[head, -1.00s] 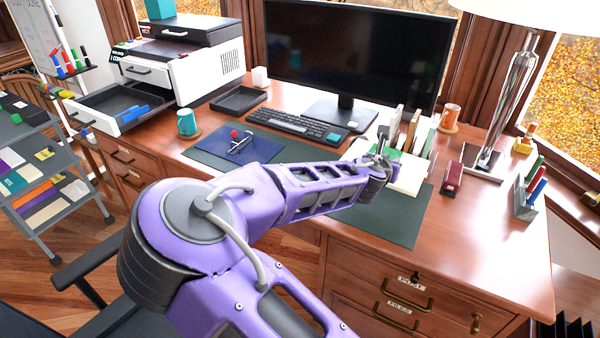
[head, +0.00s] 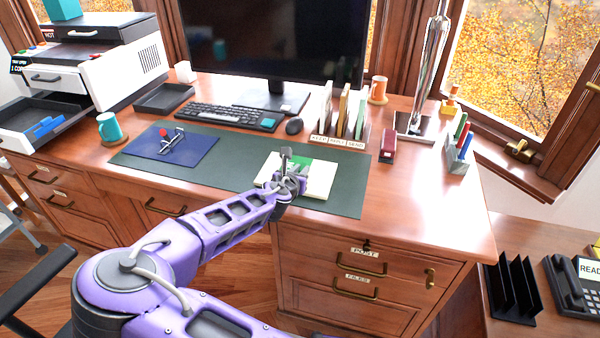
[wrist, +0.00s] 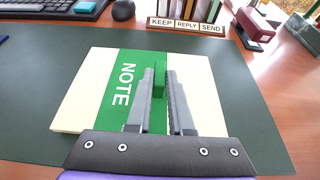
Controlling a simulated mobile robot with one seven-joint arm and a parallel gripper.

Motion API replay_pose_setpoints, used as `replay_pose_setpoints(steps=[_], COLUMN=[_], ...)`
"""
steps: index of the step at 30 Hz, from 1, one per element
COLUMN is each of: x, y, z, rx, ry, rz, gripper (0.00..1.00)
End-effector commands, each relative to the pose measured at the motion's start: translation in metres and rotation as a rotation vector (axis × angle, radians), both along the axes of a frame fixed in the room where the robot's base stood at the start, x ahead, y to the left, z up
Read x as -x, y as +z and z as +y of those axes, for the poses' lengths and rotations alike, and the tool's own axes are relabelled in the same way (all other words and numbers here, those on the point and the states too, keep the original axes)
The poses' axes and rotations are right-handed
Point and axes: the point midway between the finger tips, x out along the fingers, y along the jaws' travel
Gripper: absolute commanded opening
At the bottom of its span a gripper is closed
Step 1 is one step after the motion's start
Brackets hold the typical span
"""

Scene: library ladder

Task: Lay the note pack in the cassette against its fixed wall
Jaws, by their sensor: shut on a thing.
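The note pack (head: 320,180) is a cream pad with a green band marked NOTE, and it also shows in the wrist view (wrist: 85,90). It appears to lie flat on the dark green desk mat. My gripper (head: 285,178) is over its middle. In the wrist view my gripper (wrist: 160,84) is shut on the green upright tab (wrist: 160,76) of the pack's band. The likely cassette is the dark open tray (head: 22,138) of the white printer at far left, with a blue piece (head: 45,127) inside. I cannot tell which wall is fixed.
A blue board (head: 185,150) with a clip, a teal mug (head: 110,128), a keyboard (head: 225,117) and a black tray (head: 163,97) lie toward the printer.

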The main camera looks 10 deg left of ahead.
Motion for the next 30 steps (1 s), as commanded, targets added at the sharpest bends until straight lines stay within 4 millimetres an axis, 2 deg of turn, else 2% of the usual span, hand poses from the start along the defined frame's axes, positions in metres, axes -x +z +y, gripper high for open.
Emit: replay_pose_setpoints(steps=[11,12,16,27,30], x=[0.0,0.0,0.0,0.0,0.011], y=[-0.005,-0.005,-0.005,-0.001,0.004], z=[0.0,0.0,0.0,0.0,0.002], rx=[0.0,0.0,-0.001,-0.002,0.001], ry=[0.001,0.0,0.0,-0.001,0.001], rz=[-0.002,-0.001,-0.001,-0.001,0.0], gripper=[0.0,0.25,0.48,0.49,0.49])
